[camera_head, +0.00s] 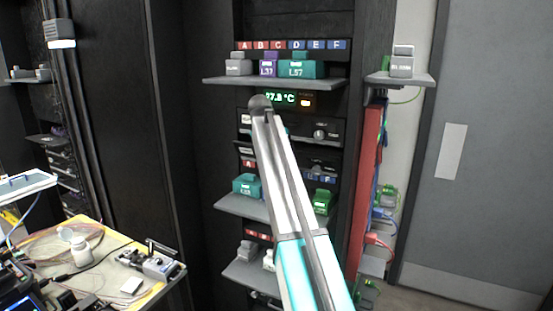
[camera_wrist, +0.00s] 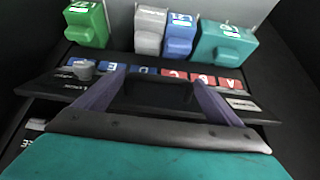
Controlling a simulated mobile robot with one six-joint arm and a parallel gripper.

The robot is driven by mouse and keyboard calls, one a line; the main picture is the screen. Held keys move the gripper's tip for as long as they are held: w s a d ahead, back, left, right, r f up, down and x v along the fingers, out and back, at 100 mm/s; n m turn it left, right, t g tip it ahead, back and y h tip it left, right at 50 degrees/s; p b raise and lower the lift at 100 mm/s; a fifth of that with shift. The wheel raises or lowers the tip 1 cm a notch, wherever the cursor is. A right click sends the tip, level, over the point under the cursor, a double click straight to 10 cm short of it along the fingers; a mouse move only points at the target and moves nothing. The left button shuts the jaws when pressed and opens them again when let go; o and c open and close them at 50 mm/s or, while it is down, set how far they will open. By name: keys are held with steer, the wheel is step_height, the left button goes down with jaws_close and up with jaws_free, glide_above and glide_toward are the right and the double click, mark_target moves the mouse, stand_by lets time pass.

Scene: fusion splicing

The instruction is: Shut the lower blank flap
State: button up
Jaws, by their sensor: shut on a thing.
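The lower blank flap (camera_wrist: 65,88) is a dark, wide panel with a knob (camera_wrist: 85,70) near one end, in front of a strip of red and blue lettered labels in the upside-down wrist view. My gripper (camera_wrist: 158,92) has its two grey-purple fingers on either side of a black piece at the flap's middle and is shut on it. How far the flap stands open is hard to tell. In the head view my arm hides the gripper and most of the flap; only the flap's left end (camera_head: 246,151) shows clearly.
Beyond the label strip are green (camera_wrist: 88,25), grey (camera_wrist: 150,30), blue (camera_wrist: 181,35) and teal (camera_wrist: 228,42) modules. In the head view, an upper shelf (camera_head: 225,81) with modules juts out above a green temperature display (camera_head: 281,97). A cluttered workbench (camera_head: 115,240) stands at the left.

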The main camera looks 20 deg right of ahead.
steer(key=shift+s+d+f, duration=0.15)
steer(key=shift+f, duration=0.05)
steer(key=o, duration=1.3)
steer(key=shift+r, duration=0.2)
steer(key=s+a+r+b, duration=0.2)
steer(key=s+a+b, duration=0.3)
steer(key=s+a, duration=0.3)
steer(key=shift+s+a+r, duration=0.15)
steer(key=shift+s+a, duration=0.15)
steer(key=shift+a, duration=0.9)
